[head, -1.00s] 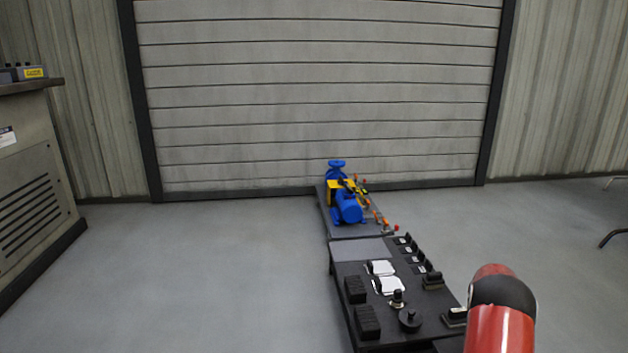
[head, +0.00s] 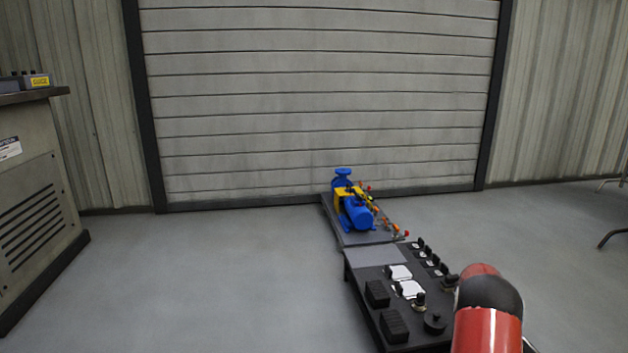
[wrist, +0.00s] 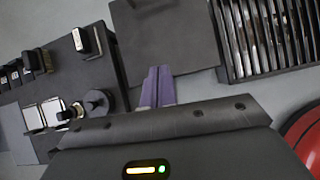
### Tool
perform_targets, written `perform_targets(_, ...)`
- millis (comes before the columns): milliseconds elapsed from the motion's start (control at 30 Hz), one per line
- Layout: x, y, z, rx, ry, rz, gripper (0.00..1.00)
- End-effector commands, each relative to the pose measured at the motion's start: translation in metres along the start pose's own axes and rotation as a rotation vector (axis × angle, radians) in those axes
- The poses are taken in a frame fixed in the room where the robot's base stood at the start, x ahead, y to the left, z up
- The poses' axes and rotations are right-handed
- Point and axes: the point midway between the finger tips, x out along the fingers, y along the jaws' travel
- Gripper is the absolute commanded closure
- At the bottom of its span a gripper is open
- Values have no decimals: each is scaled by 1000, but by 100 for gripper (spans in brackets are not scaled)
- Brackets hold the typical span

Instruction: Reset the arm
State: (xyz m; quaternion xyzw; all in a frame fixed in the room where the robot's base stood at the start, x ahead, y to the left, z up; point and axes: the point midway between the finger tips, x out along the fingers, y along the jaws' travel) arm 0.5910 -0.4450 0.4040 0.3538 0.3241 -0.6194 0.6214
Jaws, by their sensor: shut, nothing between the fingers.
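My gripper (wrist: 158,86) shows in the wrist view as two purple fingers pressed together, with nothing between them. It points over a plain dark plate beside the black control panel. In the head view my red arm (head: 487,325) stands at the lower right, and the gripper itself is not visible there. The black control panel (head: 378,272) lies below and left of the arm, with several knobs, switches and white plates. Part of the panel also shows at the left of the wrist view (wrist: 50,84).
A blue and yellow pump (head: 352,206) stands on a skid (head: 362,238) beyond the panel. A grey cabinet (head: 30,200) stands at the left. A slatted dark grille (wrist: 270,35) is at the upper right of the wrist view. The floor (head: 200,280) left of the panel is clear.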

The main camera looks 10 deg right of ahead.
Motion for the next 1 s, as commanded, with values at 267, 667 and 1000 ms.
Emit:
perform_targets(267,-56,6,-1,125,21,31,100)
perform_targets(667,-218,-8,-21,504,127,113,100)
perform_targets(1000,-390,-97,-83,984,361,142,100)
